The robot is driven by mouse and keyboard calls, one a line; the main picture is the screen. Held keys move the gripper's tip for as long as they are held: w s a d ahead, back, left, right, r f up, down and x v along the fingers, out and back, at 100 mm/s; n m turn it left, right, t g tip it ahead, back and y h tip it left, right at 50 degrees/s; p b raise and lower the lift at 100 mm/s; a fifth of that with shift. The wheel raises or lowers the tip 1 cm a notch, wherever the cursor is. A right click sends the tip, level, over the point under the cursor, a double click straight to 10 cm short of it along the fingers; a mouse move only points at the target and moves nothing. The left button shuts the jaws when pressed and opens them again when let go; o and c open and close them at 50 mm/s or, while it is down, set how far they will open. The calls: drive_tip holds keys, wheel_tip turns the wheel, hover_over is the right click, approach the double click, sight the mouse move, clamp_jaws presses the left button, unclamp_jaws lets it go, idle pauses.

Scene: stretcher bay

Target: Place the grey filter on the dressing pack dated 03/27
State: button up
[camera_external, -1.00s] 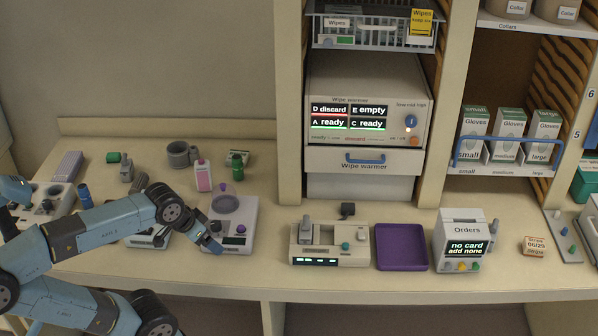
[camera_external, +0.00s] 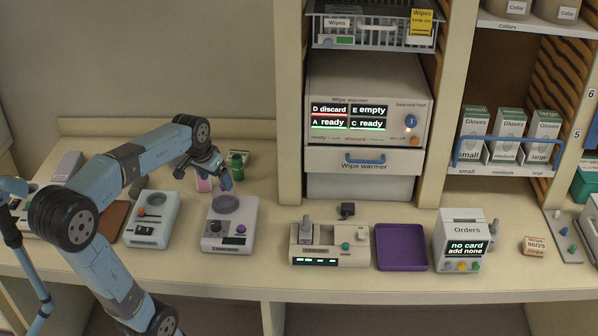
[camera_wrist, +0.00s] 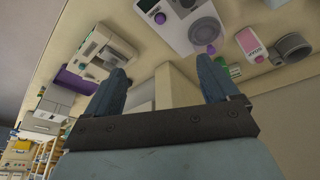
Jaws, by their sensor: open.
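My gripper (camera_external: 204,178) is open and empty, raised over the back of the left counter, above the lilac device. In the wrist view, its two fingers (camera_wrist: 162,68) are spread with nothing between them. A grey ring-shaped holder (camera_wrist: 293,47) shows at the right of the wrist view; I cannot tell whether it is or holds the grey filter. In the external view my arm hides that area. I see no pack reading 03/27. A small pack (camera_external: 536,246) at the right reads 06/25 and seems to say strips.
A lilac device (camera_external: 229,225) with a round plate stands below my gripper. A purple tray (camera_external: 401,248) is empty, between a beige device (camera_external: 330,243) and the orders terminal (camera_external: 461,240).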

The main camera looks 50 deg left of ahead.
drive_tip(key=w+a+f+n+g, duration=0.1)
drive_tip(key=w+a+f+n, duration=0.15)
drive_tip(key=a, duration=1.05)
drive_tip(key=w+a+f+n+g, duration=0.1)
drive_tip(key=w+a, duration=0.2)
drive_tip(key=a, duration=1.1)
drive_tip(key=n+h, duration=0.2)
drive_tip(key=n, duration=0.1)
approach(139, 186)
drive_tip(key=w+a+r, duration=0.2)
drive_tip(key=a, duration=0.4)
drive_tip(key=shift+m, duration=0.25)
drive_tip(key=f, duration=0.2)
drive_tip(key=w+d+f, duration=0.1)
drive_tip(key=f, duration=0.4)
drive_tip(key=shift+w+d+f, duration=0.15)
drive_tip(key=shift+w+f, duration=0.05)
drive_tip(key=shift+w+d+f, duration=0.1)
drive_tip(key=shift+d+f, duration=0.05)
drive_tip(key=shift+f, duration=0.7)
drive_tip(key=shift+w+d+f, duration=0.1)
drive_tip(key=shift+d+f, duration=0.1)
drive_tip(key=shift+f, duration=0.7)
drive_tip(key=shift+d+f, duration=0.15)
drive_tip(key=shift+f, duration=0.7)
drive_tip(key=shift+c, duration=0.5)
